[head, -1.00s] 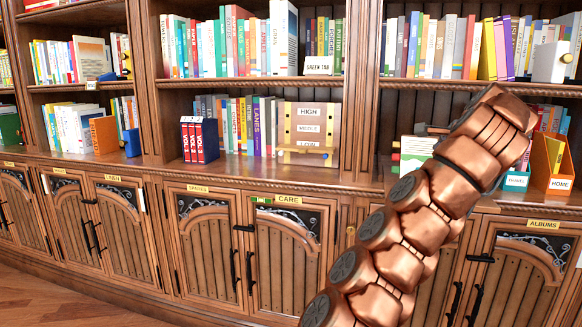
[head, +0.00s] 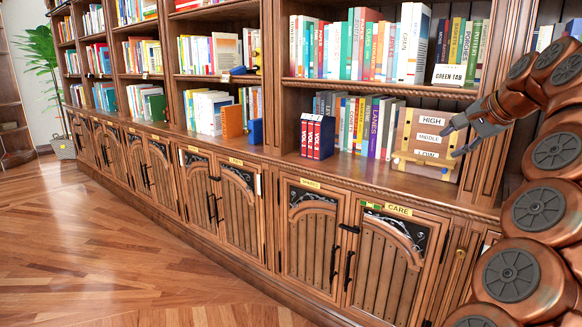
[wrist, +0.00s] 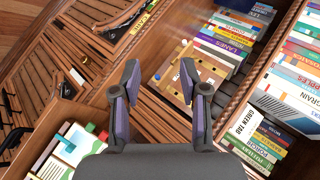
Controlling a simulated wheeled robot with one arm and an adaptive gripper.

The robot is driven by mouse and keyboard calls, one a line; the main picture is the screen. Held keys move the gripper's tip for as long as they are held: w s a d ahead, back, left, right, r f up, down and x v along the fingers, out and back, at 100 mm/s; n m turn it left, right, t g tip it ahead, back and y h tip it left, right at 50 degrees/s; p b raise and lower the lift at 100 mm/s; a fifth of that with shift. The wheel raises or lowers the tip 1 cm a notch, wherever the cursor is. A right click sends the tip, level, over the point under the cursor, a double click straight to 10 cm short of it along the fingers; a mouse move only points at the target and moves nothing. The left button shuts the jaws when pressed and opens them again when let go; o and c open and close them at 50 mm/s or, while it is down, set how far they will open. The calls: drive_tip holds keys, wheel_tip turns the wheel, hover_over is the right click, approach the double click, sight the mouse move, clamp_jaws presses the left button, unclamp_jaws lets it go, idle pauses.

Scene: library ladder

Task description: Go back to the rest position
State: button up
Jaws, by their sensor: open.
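My gripper (head: 466,140) shows at the right of the head view, at the end of my copper arm. It is in front of the board (head: 425,146) with HIGH, MIDDLE and LOW labels and overlaps its right side in the picture. In the wrist view my gripper (wrist: 157,80) has its two fingers apart with nothing between them. The board (wrist: 176,84) shows beyond the fingers there. I cannot tell the exact distance from fingers to board, but no contact is visible.
A bookcase with cupboards below runs along the room; CARE (head: 398,210) marks one cupboard. A GREEN TAB card (head: 450,75) is on the shelf above. A potted plant (head: 45,60) stands far left. The wood floor (head: 120,230) is clear.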

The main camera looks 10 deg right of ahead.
drive_tip(key=s+a+r+n+g+y+p, duration=0.15)
drive_tip(key=a+n+p, duration=0.25)
drive_tip(key=a, duration=0.8)
drive_tip(key=s+a+r+n+g+y+p, duration=0.15)
drive_tip(key=a+n+p, duration=0.3)
drive_tip(key=a, duration=0.85)
drive_tip(key=s+a+f+n+g+p, duration=0.35)
drive_tip(key=s+a, duration=0.25)
drive_tip(key=a, duration=0.2)
drive_tip(key=s+a+f+n+g+h+p, duration=0.1)
drive_tip(key=s+f+p, duration=0.3)
drive_tip(key=s, duration=0.8)
drive_tip(key=s+a+f+n+g+h+p, duration=0.1)
drive_tip(key=s+f+g+p, duration=0.3)
drive_tip(key=s, duration=0.9)
wheel_tip(320, 180, down, 4)
drive_tip(key=shift+r+n+h, duration=0.1)
drive_tip(key=shift+n+h, duration=0.4)
drive_tip(key=shift+n, duration=0.4)
drive_tip(key=shift+s, duration=0.1)
